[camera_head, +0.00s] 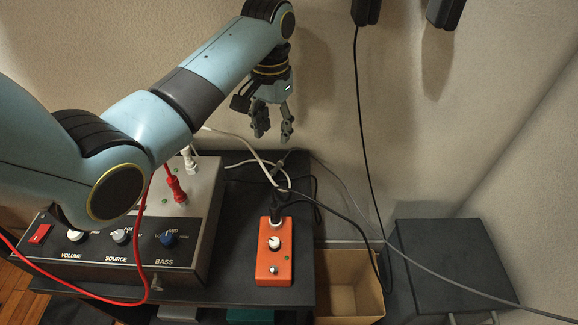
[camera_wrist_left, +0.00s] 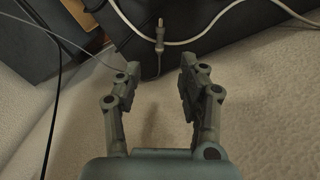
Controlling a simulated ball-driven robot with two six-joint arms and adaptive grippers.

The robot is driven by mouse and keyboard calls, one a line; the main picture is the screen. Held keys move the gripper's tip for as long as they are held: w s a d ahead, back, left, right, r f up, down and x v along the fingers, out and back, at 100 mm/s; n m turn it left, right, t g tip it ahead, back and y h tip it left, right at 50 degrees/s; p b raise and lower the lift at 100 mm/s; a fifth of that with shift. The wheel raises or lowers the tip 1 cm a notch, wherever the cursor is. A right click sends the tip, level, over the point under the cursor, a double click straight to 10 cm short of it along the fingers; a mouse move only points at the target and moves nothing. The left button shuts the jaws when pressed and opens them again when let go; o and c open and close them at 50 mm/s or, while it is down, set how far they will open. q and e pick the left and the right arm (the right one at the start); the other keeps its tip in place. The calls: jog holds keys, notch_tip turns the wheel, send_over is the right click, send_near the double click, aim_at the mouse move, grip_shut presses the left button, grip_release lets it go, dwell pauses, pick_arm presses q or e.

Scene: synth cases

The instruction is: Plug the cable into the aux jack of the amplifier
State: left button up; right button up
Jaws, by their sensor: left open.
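The amplifier (camera_head: 130,262) stands on the dark tabletop, its front knobs marked VOLUME, SOURCE and BASS. A red plug (camera_head: 175,187) and a white plug (camera_head: 189,160) stand upright on its top; my arm hides part of that top. I cannot make out which socket is the aux jack. My left gripper (camera_head: 273,137) is open and empty, above the back of the tabletop. In the left wrist view, a thin cable's small metal-tipped plug (camera_wrist_left: 160,32) lies at the dark edge, beyond the open fingertips (camera_wrist_left: 160,67) and apart from them. My right gripper is not in view.
An orange pedal (camera_head: 267,262) with a black plug stands right of the amplifier. A white cable (camera_head: 245,143) and dark cords cross the tabletop's back. An open cardboard box (camera_head: 350,300) and a dark box (camera_head: 455,265) stand at right. A black cord (camera_head: 361,120) hangs by the wall.

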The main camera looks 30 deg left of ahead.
pick_arm(q)
jog(key=b, duration=0.2)
send_over(275, 168)
jog(key=f, duration=0.5)
jog(key=shift+w+f, duration=0.25)
jog(key=shift+f, duration=0.65)
jog(key=f, duration=0.1)
jog(key=f+b, duration=0.1)
jog(key=f, duration=0.2)
jog(key=shift+s+b, duration=0.3)
jog(key=shift+f, duration=0.2)
jog(key=shift+r, duration=0.1)
jog(key=shift+c, duration=0.9)
grip_shut()
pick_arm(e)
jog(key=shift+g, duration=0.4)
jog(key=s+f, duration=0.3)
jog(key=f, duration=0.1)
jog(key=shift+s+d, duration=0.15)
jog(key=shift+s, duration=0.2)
